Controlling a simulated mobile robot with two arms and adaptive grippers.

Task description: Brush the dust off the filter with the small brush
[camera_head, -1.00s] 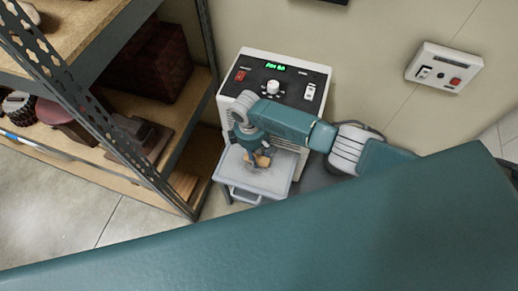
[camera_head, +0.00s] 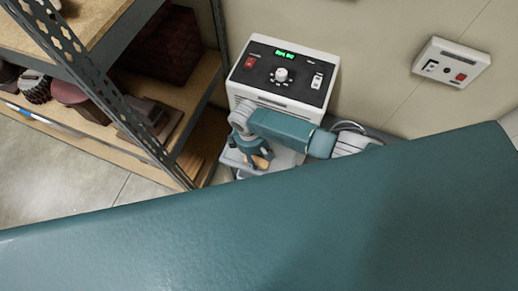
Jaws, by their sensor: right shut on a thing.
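My right gripper (camera_head: 258,158) is low in front of a white machine, over a pale grey tray-like filter (camera_head: 286,159) that sticks out from the machine's front. It is shut on a small tan brush (camera_head: 262,162), of which only a little shows between the dark fingers. I cannot tell whether the bristles touch the filter. Dust on the filter is too small to make out. My teal arm hides the filter's right part and near edge. My left gripper is not in view.
The white machine (camera_head: 320,108) has a black panel with a green display, a knob and switches. A metal shelf (camera_head: 205,98) with several objects stands close on the left. A wall box (camera_head: 452,65) is at the right. Bare floor (camera_head: 60,180) lies at lower left.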

